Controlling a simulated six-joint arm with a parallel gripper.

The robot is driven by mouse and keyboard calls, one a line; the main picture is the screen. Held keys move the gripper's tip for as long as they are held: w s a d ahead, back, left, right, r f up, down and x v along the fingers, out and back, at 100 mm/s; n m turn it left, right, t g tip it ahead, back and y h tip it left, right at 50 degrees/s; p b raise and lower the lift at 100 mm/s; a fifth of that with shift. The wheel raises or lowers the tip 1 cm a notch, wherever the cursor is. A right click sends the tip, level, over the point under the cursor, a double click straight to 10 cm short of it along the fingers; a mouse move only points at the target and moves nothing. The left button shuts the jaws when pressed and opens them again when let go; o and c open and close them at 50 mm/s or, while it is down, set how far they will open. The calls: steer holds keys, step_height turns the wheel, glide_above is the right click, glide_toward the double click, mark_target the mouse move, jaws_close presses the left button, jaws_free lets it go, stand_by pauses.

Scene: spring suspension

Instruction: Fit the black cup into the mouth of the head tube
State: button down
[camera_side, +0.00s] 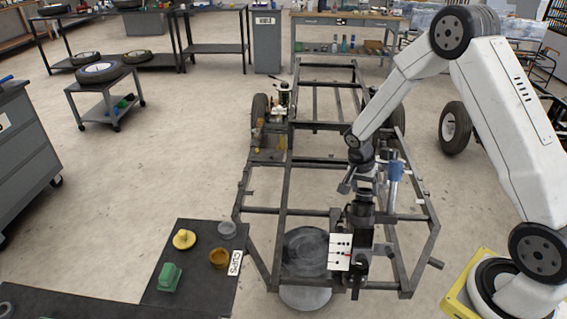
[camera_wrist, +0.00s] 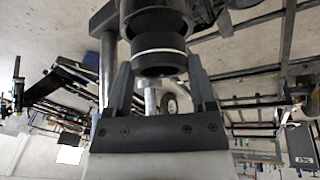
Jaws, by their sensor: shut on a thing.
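In the wrist view, the black cup (camera_wrist: 160,64) is between the two fingers of my gripper (camera_wrist: 160,72), which is shut on it. In the side view, my gripper (camera_side: 359,185) points down over the dark upright head tube (camera_side: 361,213) at the frame's near end. The cup is too small and dark to make out there.
A grey post with a blue top (camera_side: 394,171) stands close to the right of my gripper. A white card (camera_side: 339,248) is on the near assembly. Dark frame rails (camera_side: 283,200) surround it. A black mat (camera_side: 200,285) at the left holds several coloured parts.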

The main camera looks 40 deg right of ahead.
mark_target(358, 191)
steer(key=shift+s+a+f, duration=0.15)
steer(key=shift+f, duration=0.3)
steer(key=shift+s+a+f, duration=0.15)
steer(key=shift+f, duration=0.3)
stand_by(0.7)
jaws_free()
steer(key=shift+r, duration=0.2)
steer(key=shift+v, duration=3.8)
steer(key=s+a+r+n+t+y, duration=0.2)
steer(key=s+a+r+n+t, duration=0.2)
steer(key=s+a+n, duration=0.7)
steer(key=a+r+n, duration=0.1)
steer(key=n, duration=0.2)
steer(key=shift+s+a+r, duration=0.25)
steer(key=shift+s+r, duration=0.05)
steer(key=shift+r, duration=0.1)
